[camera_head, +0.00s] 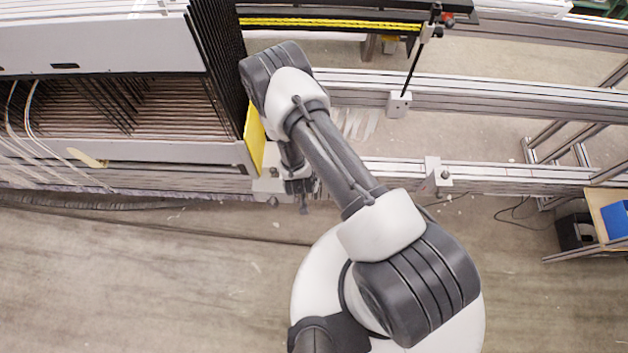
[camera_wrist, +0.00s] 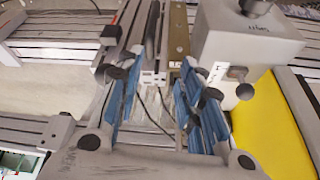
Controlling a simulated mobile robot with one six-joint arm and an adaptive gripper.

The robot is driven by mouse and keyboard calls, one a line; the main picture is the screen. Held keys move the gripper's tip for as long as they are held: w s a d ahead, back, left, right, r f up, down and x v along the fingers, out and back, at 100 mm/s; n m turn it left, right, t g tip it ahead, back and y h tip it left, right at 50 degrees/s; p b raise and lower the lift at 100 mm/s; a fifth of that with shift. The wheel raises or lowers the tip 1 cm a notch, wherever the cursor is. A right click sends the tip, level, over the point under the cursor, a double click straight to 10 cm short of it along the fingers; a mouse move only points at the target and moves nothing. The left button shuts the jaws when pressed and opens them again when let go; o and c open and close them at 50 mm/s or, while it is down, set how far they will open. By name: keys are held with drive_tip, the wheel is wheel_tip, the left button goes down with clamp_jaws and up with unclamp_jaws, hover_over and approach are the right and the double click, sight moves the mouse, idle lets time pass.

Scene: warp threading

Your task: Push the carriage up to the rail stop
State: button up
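My gripper (camera_wrist: 155,95) is open, its two blue-padded fingers spread apart. A small light plate with holes (camera_wrist: 150,78) shows between or beyond the fingers; I cannot tell whether it is the carriage or touches them. A white block with a black knob and a small label (camera_wrist: 245,45) stands close at the right finger; it looks like the rail stop. In the head view this block (camera_head: 268,187) sits on the front rail beside the yellow panel, partly hidden by my gripper (camera_head: 303,200). Another knobbed block (camera_head: 437,175) stands farther right on the front rail.
The yellow panel (camera_head: 255,138) and dark frames (camera_head: 220,60) stand left of my arm. A rear rail (camera_head: 500,98) carries a block with a black rod (camera_head: 398,103). A blue box (camera_head: 615,218) lies at the far right. The floor in front is clear.

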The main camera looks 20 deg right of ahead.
drive_tip(key=b+x, duration=0.2)
drive_tip(key=x, duration=0.4)
drive_tip(key=s+b+x, duration=0.1)
drive_tip(key=b+x, duration=0.1)
drive_tip(key=x, duration=0.4)
drive_tip(key=s+d+b+x, duration=0.1)
drive_tip(key=b+x, duration=0.1)
drive_tip(key=x, duration=0.5)
drive_tip(key=shift+s+f, duration=0.15)
drive_tip(key=shift+f, duration=0.2)
drive_tip(key=shift+c, duration=0.4)
clamp_jaws()
